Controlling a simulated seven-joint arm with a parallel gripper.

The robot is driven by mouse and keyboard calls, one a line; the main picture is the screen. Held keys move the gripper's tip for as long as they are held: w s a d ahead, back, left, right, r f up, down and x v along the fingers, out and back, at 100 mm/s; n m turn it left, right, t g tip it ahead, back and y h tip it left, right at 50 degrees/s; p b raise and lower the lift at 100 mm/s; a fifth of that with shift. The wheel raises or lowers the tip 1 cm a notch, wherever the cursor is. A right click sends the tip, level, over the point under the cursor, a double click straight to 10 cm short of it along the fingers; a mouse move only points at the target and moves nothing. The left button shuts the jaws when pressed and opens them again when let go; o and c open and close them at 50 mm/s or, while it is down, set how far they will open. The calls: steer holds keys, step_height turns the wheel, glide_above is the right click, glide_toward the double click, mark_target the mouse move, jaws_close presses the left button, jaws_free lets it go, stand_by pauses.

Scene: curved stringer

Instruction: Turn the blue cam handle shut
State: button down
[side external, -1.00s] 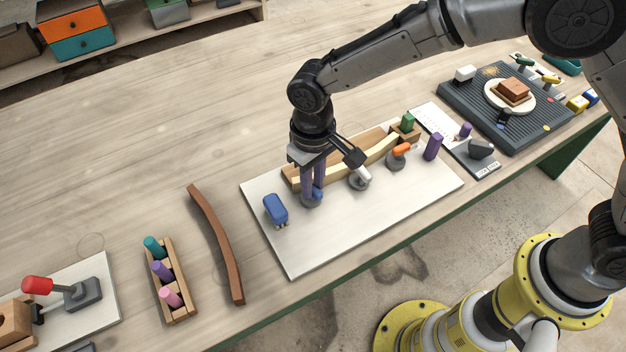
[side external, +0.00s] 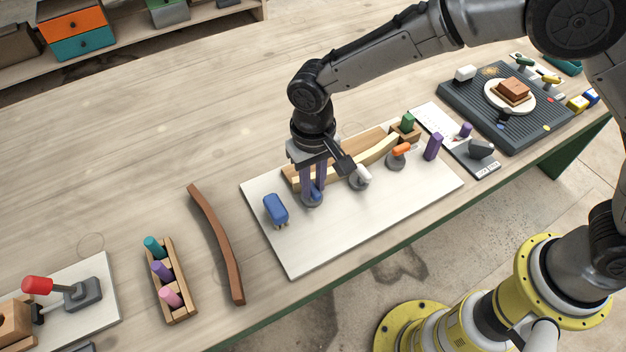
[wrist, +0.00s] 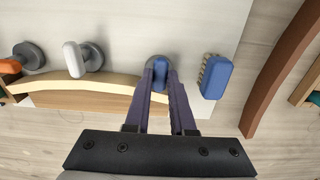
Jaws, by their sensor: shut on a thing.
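The blue cam handle (side external: 317,194) sits on a round grey base (side external: 311,201) on the white board, at the left end of the curved wooden strip (side external: 345,165). My gripper (side external: 313,196) points down over it with its purple fingers shut on the handle. In the wrist view, the blue handle (wrist: 161,72) shows between the fingertips (wrist: 161,76), with its grey base partly hidden. Whether the handle presses on the strip is hidden by my fingers.
A white cam handle (side external: 361,174) and an orange one (side external: 400,149) stand to the right along the strip. A blue block with bristles (side external: 275,208) lies close to the left. A brown curved strip (side external: 217,240) lies beyond the board (side external: 340,240), whose front is clear.

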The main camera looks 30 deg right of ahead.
mark_target(313, 187)
steer(key=c, duration=1)
jaws_free()
steer(key=shift+r, duration=0.1)
steer(key=shift+c, duration=0.2)
step_height(313, 187, up, 14)
